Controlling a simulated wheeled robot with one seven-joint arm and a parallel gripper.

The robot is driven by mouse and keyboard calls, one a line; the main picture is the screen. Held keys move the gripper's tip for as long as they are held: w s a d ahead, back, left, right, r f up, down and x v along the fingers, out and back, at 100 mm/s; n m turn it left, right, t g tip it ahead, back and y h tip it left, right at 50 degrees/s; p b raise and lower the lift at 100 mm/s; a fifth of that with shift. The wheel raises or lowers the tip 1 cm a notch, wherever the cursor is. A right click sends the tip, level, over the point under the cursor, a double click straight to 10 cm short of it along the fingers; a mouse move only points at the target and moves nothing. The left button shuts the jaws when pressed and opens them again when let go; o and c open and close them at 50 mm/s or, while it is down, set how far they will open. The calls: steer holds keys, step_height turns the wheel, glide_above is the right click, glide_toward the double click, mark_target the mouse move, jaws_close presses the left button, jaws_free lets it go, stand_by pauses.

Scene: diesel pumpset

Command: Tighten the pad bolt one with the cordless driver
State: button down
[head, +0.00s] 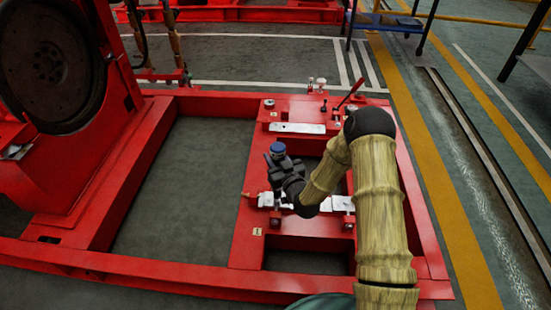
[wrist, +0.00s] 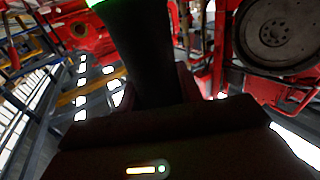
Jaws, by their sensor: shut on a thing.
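My gripper (head: 275,166) is shut on the cordless driver (head: 277,148), whose blue end shows above the fingers in the head view. The gripper is over the red frame, close to the silver pad (head: 268,200) at its near left. In the wrist view the driver (wrist: 145,50) is a dark upright body between the fingers, with a green glow at its top edge. A second silver pad (head: 342,203) lies to the right, partly behind my arm. Another silver pad (head: 297,128) lies farther back. I cannot tell which bolt is pad bolt one, and the driver's tip is hidden.
The red base frame (head: 130,265) has open bays and raised rails. A red-handled tool (head: 350,93) and small bottles (head: 316,85) stand at its back right. A large dark flywheel (head: 48,65) stands at left.

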steer(key=shift+r+p, duration=1.05)
steer(key=shift+r, duration=0.7)
